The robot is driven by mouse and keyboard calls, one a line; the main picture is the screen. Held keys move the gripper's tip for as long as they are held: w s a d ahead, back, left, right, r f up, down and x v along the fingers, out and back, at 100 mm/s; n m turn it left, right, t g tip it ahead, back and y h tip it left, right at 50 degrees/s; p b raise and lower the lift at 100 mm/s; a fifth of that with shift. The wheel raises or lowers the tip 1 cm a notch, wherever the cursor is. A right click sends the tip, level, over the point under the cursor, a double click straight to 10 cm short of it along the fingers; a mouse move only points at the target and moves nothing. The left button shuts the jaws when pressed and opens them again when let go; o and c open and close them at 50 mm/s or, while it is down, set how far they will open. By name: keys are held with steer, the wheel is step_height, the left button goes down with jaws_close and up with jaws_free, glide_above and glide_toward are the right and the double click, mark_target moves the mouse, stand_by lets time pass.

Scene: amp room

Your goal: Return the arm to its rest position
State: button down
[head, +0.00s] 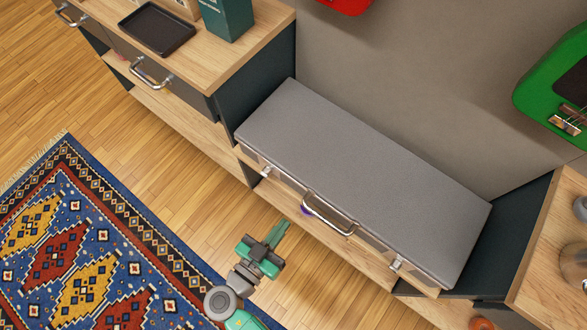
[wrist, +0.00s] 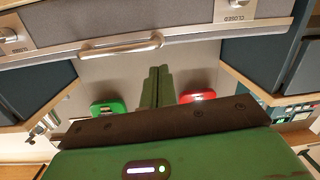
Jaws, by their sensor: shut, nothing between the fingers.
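My gripper (head: 281,228) is in the lower middle of the head view, above the wood floor and in front of a long grey case. Its green fingers are together with nothing between them. In the wrist view the fingers (wrist: 157,86) also stand side by side, shut, pointing at the case's front. The grey case (head: 360,175) has a metal handle (head: 328,214) on its front, which also shows in the wrist view (wrist: 121,46). The fingertips appear apart from the handle. Latches marked CLOSED, upside down, flank it in the wrist view.
A wooden cabinet (head: 235,50) with a black tray (head: 157,29) and a dark green box (head: 226,17) stands upper left. A wooden counter (head: 545,265) is at right. A green guitar (head: 540,80) hangs on the wall. A patterned rug (head: 85,250) covers the left floor.

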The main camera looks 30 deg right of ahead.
steer(key=shift+s+a+f, duration=0.3)
steer(key=shift+a, duration=0.25)
steer(key=shift+s+a+f, duration=0.25)
steer(key=shift+a, duration=0.3)
